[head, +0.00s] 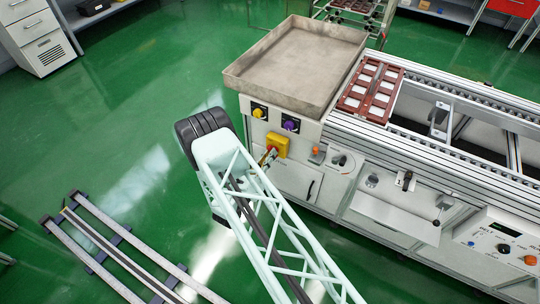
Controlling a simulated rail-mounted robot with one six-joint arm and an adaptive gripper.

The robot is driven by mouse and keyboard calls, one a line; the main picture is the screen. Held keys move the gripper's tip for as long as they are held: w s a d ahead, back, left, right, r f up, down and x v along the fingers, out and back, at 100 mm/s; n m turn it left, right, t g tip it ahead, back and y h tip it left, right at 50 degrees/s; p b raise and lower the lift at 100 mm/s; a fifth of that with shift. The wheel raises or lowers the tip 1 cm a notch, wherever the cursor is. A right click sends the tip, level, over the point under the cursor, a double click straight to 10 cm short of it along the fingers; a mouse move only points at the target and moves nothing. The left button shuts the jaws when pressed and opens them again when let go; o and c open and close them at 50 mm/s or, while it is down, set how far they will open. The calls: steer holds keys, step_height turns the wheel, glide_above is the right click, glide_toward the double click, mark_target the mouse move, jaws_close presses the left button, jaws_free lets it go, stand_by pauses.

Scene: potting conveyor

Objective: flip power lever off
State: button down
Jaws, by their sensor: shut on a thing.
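The yellow power switch box (277,145) is on the front panel of the conveyor's left end, below a yellow knob and a purple knob. A small red part, which looks like the power lever (270,149), shows at the lower left of the box. My gripper (266,158) shows only as a small dark end at this lever, coming from behind my pale lattice arm. It looks shut on the lever. Most of the gripper and part of the lever are hidden, and the lever's exact angle is too small to tell.
A grey metal tray (298,62) stands above the panel. A brown pot carrier (371,90) sits on the conveyor to its right. Another control panel (497,243) is at lower right. Floor rails (118,255) lie at lower left.

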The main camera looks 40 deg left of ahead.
steer(key=c, duration=2.7)
jaws_free()
steer(key=shift+s+d, duration=0.3)
steer(key=shift+s, duration=1.65)
steer(key=shift+s+d, duration=0.3)
steer(key=shift+s, duration=1.7)
steer(key=shift+s+d, duration=0.3)
steer(key=shift+s, duration=1.65)
